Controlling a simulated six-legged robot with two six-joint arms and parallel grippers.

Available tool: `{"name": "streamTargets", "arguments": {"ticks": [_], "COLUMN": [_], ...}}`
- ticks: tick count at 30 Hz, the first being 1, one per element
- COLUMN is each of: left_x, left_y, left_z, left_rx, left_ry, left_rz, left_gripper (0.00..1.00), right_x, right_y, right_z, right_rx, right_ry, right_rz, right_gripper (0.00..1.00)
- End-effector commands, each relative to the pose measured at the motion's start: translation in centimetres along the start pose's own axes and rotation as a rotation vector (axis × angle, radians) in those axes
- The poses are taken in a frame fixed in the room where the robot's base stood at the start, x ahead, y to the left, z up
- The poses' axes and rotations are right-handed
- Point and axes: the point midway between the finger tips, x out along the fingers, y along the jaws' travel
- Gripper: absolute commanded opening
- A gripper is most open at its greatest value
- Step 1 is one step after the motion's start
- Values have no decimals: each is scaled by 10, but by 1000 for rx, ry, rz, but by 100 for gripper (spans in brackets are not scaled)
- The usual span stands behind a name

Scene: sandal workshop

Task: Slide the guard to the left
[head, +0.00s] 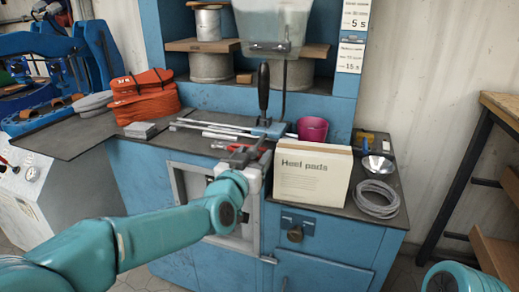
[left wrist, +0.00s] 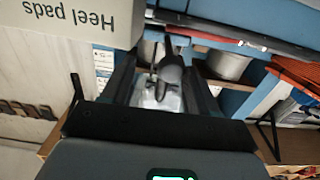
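The guard, a clear greyish panel (head: 271,22) with a dark bar low on its front, hangs at the top middle of the head view. A press lever with a black handle (head: 263,87) stands below it; the handle also shows in the left wrist view (left wrist: 171,66). My left gripper (head: 247,152) is in front of the bench, below and apart from the guard. In the left wrist view its two dark fingers (left wrist: 160,52) are spread, with nothing held between them. Part of my right arm shows at the bottom right of the head view; its gripper is out of sight.
A "Heel pads" box (head: 313,176) stands right of my left gripper. A magenta cup (head: 312,129), metal rods (head: 210,130), orange cloth (head: 145,97) and coiled cable (head: 376,198) lie on the bench. Spools (head: 210,66) sit on shelves behind.

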Motion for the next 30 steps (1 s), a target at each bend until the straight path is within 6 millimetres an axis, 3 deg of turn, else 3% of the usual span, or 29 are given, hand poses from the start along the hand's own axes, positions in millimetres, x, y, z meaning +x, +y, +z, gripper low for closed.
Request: {"name": "streamTargets", "arguments": {"ticks": [6,16,30], "left_x": [0,-2,-38], "left_y": [13,14,14], "left_z": [1,2,2], "left_rx": [2,2,1], "left_ry": [-3,-2,0], "left_rz": [1,0,-1], "left_gripper": [57,57,57], "right_x": [-6,-4,11], "right_y": [-2,-1,4], "right_z": [0,0,0], "right_rx": [0,0,0], "right_ry": [0,0,0], "right_rz": [0,0,0], "right_gripper": [100,100,100]}}
